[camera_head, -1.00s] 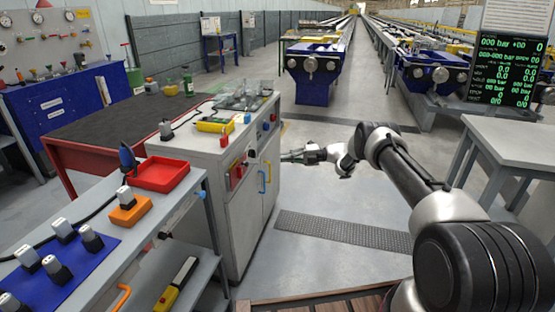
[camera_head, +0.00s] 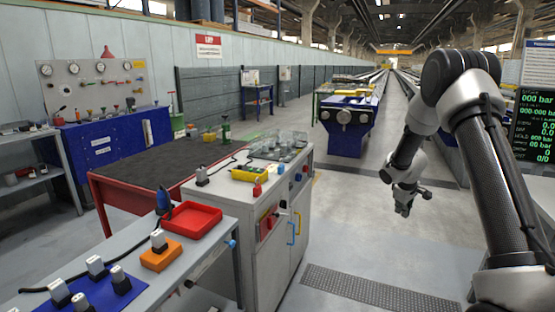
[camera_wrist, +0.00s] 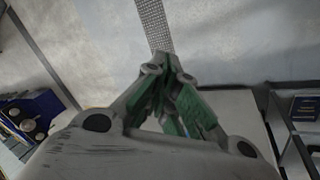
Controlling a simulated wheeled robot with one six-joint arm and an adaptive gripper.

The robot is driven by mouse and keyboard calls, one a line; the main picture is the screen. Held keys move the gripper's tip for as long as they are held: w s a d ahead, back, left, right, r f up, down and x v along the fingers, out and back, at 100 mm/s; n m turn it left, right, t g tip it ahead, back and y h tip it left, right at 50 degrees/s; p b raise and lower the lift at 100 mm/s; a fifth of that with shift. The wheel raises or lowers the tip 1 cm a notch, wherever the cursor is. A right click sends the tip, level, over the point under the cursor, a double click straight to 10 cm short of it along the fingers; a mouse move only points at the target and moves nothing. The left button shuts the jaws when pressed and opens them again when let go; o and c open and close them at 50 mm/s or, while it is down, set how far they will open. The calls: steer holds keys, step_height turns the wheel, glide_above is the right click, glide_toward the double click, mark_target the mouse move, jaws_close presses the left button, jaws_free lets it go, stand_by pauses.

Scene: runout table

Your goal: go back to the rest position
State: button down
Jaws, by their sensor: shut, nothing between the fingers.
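My gripper (camera_head: 405,208) hangs below my raised and bent arm on the right side of the head view, over open floor. It points down. In the wrist view its fingers (camera_wrist: 165,62) come together at the tips, with green inner pads and nothing between them. The floor (camera_wrist: 100,70) shows beyond the tips. Nothing touches the gripper.
A workbench in front holds a red tray (camera_head: 192,218) and an orange block (camera_head: 160,256). A blue machine (camera_head: 347,125) and a display screen (camera_head: 536,125) stand beyond.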

steer(key=s+a+r+m, duration=0.2)
steer(key=s+r, duration=0.7)
steer(key=s, duration=0.6)
steer(key=s+a+r+m+y, duration=0.1)
steer(key=s+a+r+m, duration=0.1)
steer(key=s+a+r, duration=0.3)
steer(key=s+a+r+m+y, duration=0.1)
steer(key=s+a+r+m, duration=0.1)
steer(key=s+r, duration=1.1)
steer(key=s+a, duration=0.1)
steer(key=s, duration=1.1)
steer(key=shift+s+a+r+t, duration=0.25)
steer(key=shift+a+t, duration=0.05)
steer(key=shift+t, duration=0.1)
